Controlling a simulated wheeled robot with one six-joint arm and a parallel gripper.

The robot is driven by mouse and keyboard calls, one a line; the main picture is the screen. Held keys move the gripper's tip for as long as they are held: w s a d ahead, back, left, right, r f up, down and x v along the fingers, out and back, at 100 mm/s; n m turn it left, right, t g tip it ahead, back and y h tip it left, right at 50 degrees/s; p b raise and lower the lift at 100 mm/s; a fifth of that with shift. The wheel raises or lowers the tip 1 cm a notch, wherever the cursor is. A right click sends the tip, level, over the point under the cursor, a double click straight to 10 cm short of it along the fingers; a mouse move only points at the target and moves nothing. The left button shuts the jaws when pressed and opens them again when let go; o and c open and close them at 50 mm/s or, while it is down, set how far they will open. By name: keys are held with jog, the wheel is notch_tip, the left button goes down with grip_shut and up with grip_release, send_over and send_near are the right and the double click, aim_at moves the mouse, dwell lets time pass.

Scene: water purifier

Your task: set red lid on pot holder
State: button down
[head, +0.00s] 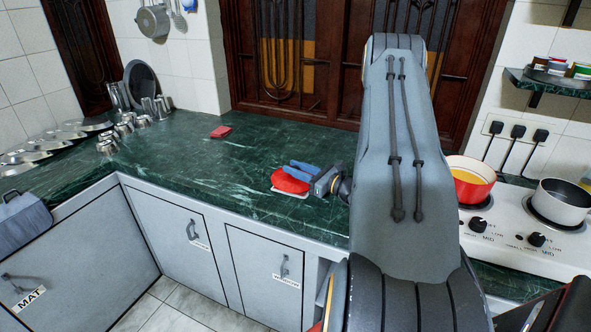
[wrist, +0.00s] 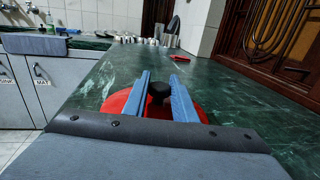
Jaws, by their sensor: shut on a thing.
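The red lid (head: 291,181) is near the front edge of the green marble counter, left of the stove. My gripper (head: 302,168) has its blue fingers over the lid. In the wrist view my gripper (wrist: 162,82) is shut on the lid's black knob (wrist: 158,92), and the red lid (wrist: 118,101) spreads below the fingers. A pale rim shows under the lid's front edge; I cannot tell if the lid touches the counter. A small flat red piece (head: 221,132), perhaps the pot holder, lies farther back, and it also shows in the wrist view (wrist: 210,68).
The green counter (head: 200,165) is mostly clear around the lid. Several metal cups (head: 137,120) and plates stand at the left. A red pot (head: 470,182) and a white pot (head: 563,202) stand on the stove at the right.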

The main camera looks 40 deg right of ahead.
jog(key=shift+f, duration=0.4)
jog(key=shift+f, duration=0.2)
jog(key=c, duration=1.5)
grip_release()
jog(key=shift+o, duration=0.2)
jog(key=shift+r, duration=0.1)
